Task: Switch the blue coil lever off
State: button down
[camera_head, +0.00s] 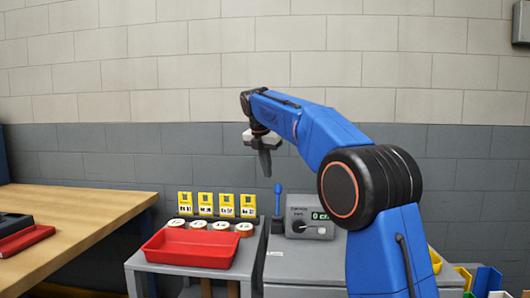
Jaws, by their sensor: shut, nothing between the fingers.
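Whether the lever's position means on or off cannot be told from here. My gripper (265,172) points down in front of the wall, above and slightly left of the lever in the picture. Its fingers are shut and empty, apart from the lever.
A red tray (199,248) sits on the bench's left part, with several round pots and yellow cards (205,204) behind it. A dark divider (261,255) runs beside it. A wooden table (70,220) is at left. Coloured bins (487,280) stand at lower right.

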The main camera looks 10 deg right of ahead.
notch_tip(320, 180, up, 7)
jog(key=w, duration=0.1)
jog(key=shift+w+a+f, duration=0.15)
jog(key=shift+a+f, duration=0.05)
jog(key=shift+a, duration=0.05)
dwell(0.4)
jog(key=s+d+f+m, duration=0.25)
jog(key=s+m, duration=0.25)
jog(key=s, duration=0.4)
jog(key=s+d+f+m+y, duration=0.1)
jog(key=s+d+f+m, duration=0.2)
jog(key=s, duration=0.6)
jog(key=s+d+f+m, duration=0.1)
jog(key=s+f+m, duration=0.2)
jog(key=s+m, duration=0.5)
jog(key=s+f+m+t+y, duration=0.1)
jog(key=s+f+m, duration=0.9)
jog(key=s+f, duration=1.6)
jog(key=shift+s+d+m+t, duration=0.3)
jog(key=shift+s+d+m, duration=0.1)
jog(key=shift+s, duration=0.25)
